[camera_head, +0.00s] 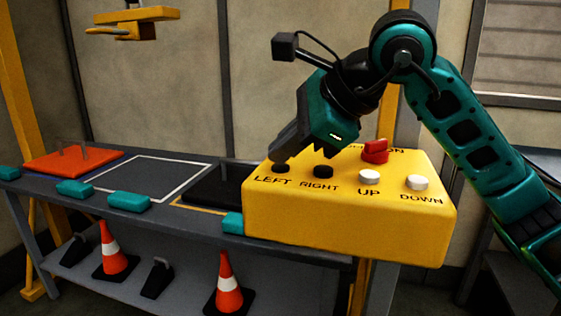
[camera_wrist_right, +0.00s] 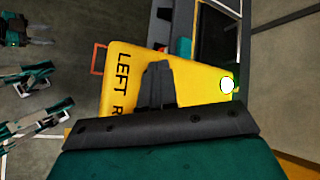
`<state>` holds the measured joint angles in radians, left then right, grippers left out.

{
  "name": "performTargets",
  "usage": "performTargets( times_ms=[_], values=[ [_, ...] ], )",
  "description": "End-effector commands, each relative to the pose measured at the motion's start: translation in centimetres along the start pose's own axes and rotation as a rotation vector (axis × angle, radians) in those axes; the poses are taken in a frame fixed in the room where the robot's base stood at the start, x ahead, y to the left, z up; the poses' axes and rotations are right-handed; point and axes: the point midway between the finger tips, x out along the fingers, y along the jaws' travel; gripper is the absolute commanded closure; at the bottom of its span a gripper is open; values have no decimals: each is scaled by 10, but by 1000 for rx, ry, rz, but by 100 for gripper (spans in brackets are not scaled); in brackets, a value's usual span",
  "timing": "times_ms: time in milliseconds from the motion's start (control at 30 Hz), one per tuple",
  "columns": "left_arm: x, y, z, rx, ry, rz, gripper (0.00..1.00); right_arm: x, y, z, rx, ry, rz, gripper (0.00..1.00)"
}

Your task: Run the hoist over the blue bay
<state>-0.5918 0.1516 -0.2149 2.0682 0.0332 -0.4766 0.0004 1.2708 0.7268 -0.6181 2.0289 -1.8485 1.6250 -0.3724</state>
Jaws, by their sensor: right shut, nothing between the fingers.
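The yellow control box (camera_head: 340,220) has black LEFT (camera_head: 282,169) and RIGHT (camera_head: 323,171) buttons, white UP (camera_head: 370,176) and DOWN (camera_head: 417,182) buttons and a red knob (camera_head: 375,151). My right gripper (camera_head: 279,160) is shut and empty, its tips at the LEFT button; I cannot tell whether they press it. In the right wrist view the shut fingers (camera_wrist_right: 156,75) lie over the box (camera_wrist_right: 195,75) beside the word LEFT. The yellow hoist (camera_head: 135,20) hangs at the upper left, above the bench's left part.
Orange cones (camera_head: 115,250) stand on the lower shelf.

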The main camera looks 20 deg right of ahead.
Motion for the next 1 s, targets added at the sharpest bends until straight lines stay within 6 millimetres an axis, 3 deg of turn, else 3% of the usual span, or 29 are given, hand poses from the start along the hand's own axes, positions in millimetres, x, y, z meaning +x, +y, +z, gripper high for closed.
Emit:
performTargets(
  times_ms=[733,1000],
  values=[
    [0,0,0,-1,0,0,57,0,0,0,0,1,2,100],
    [-5,1,-8,-1,0,0,57,-8,-6,6,0,1,1,100]
  ],
)
